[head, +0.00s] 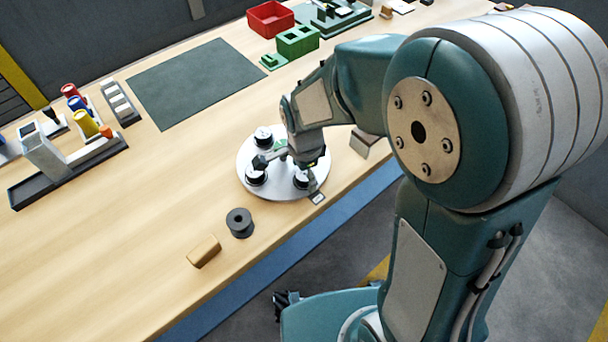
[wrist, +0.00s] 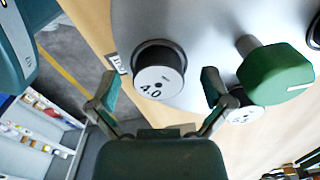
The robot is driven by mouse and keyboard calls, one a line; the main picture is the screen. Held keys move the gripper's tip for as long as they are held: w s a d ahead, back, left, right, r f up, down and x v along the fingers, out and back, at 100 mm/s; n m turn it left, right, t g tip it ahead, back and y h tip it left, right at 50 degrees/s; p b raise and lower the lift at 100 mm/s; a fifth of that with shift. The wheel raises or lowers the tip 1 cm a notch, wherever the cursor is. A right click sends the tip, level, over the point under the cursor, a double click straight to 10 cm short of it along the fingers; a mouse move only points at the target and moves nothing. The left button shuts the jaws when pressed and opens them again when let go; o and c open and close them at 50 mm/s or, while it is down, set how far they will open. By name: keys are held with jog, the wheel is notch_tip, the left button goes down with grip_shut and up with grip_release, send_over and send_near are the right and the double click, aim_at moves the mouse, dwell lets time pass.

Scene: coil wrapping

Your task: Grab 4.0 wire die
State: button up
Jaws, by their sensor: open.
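The 4.0 wire die (wrist: 158,82) is a dark round piece with a white top marked "4.0". It stands on a light round plate (head: 250,152). In the wrist view it lies between the two fingertips of my gripper (wrist: 160,86), with a visible gap on each side. In the head view my gripper (head: 292,160) is low over the plate. The die near the plate's front right edge (head: 302,180), beside a small tag, appears to be the 4.0 one, partly hidden by my gripper. My gripper is open and holds nothing.
A green knob (wrist: 275,72) rises from the plate beside the right finger. Other dies stand on the plate, at its back (head: 263,138) and left (head: 256,177). A dark spool (head: 240,222) and a wooden block (head: 204,251) lie in front. The table's edge is close.

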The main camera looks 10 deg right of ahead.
jog(key=shift+a, duration=0.1)
jog(key=shift+d, duration=0.2)
grip_shut()
